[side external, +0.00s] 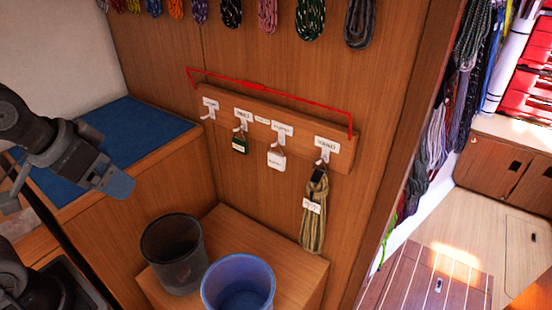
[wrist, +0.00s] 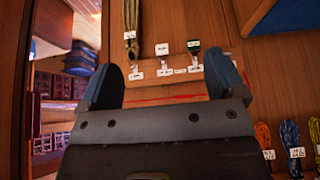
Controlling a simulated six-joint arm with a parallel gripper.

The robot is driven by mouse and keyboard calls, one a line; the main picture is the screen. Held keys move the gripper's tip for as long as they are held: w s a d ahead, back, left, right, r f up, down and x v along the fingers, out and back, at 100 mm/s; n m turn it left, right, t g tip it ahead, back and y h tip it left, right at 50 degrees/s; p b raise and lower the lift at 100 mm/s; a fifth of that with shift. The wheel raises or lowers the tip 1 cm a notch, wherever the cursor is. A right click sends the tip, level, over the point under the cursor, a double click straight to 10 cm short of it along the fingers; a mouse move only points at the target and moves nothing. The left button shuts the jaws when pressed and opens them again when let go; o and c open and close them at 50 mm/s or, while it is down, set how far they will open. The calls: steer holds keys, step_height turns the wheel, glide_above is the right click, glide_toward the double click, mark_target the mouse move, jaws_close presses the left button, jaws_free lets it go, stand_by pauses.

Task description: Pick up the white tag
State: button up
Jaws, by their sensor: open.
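The white tag (side external: 277,160) hangs from a hook on the wooden rack in the side view, between the green tag (side external: 240,144) and a coiled tan line (side external: 313,215). In the wrist view, which is upside down, the white tag (wrist: 162,49) shows beyond and between my fingers, beside the green tag (wrist: 194,52). My gripper (side external: 118,186) is at the left in the side view, well apart from the rack. In the wrist view my gripper (wrist: 163,78) has its two blue-grey fingers wide apart with nothing between them.
A black bin (side external: 172,255) and a blue bin (side external: 238,283) stand on a wooden box below the rack (side external: 222,90). A red line runs along the rack's top. Several coiled lines hang above. A blue-topped counter (side external: 130,150) lies left. The space before the rack looks clear.

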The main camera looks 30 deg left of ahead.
stand_by(0.7)
steer(key=w+d+f+t, duration=0.1)
steer(key=w+f+t, duration=0.1)
steer(key=w, duration=0.9)
steer(key=t, duration=0.5)
glide_toward(275, 157)
steer(key=w+r+v, duration=0.1)
steer(key=r+v, duration=0.1)
steer(key=v, duration=0.6)
step_height(275, 157, down, 8)
steer(key=w+t, duration=0.3)
steer(key=x, duration=1.3)
steer(key=shift+w, duration=0.1)
steer(key=shift+c, duration=0.3)
steer(key=shift+r, duration=0.1)
steer(key=c, duration=0.9)
